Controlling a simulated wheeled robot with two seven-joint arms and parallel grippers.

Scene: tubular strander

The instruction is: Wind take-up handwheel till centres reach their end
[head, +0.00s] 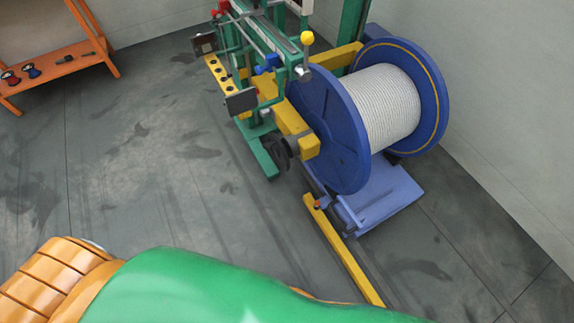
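The take-up reel has blue flanges (335,128) and is wound with pale rope (383,106). It sits between the yellow arms of the take-up stand (292,117). A dark round wheel (279,152), which looks like the handwheel, is on the near left side of the stand, beside a yellow block (309,147). The reel's centres are hidden by the flanges and arms, so I cannot tell how far they are in. Neither of my grippers is in view, and nothing visible touches the wheel.
A green frame with small coloured knobs (270,62) stands behind the wheel. A blue platform (380,200) and a yellow floor rail (343,250) lie below the reel. An orange shelf (60,68) stands far left. Open floor lies left of the stand. A green-orange form fills the bottom.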

